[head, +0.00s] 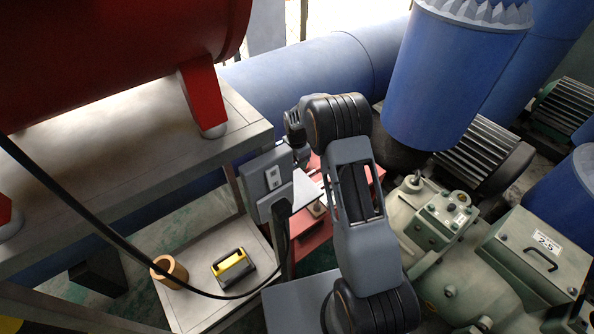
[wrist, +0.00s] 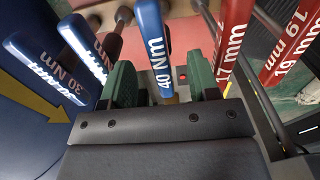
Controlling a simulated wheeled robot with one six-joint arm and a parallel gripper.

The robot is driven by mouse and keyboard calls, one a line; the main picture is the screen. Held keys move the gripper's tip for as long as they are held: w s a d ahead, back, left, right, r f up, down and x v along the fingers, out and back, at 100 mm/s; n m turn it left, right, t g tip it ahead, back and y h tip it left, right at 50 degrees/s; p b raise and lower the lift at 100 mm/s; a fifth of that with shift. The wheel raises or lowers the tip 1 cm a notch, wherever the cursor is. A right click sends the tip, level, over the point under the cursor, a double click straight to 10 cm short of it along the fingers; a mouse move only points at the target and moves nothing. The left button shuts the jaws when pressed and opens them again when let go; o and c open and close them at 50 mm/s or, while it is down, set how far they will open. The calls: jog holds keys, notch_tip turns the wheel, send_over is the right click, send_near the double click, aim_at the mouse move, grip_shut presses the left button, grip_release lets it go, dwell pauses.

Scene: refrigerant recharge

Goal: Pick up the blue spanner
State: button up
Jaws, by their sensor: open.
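In the wrist view my gripper (wrist: 160,82) is open, with one green finger on each side of a blue spanner (wrist: 154,45) marked 40 Nm. The spanner stands between the fingers, with its lower end close to the gripper body. I cannot tell whether either finger touches it. In the head view my arm hides the fingers and the spanners.
Red spanners marked 17 mm (wrist: 232,38) and 19 mm (wrist: 291,48) stand close to the right finger. In the head view a yellow-and-black object (head: 233,266) and a brown cylinder (head: 169,271) sit on a low shelf. Green machinery (head: 470,260) is right of my arm.

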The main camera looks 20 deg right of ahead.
notch_tip(320, 180, down, 3)
jog(key=shift+r, duration=0.2)
grip_shut()
dwell(0.4)
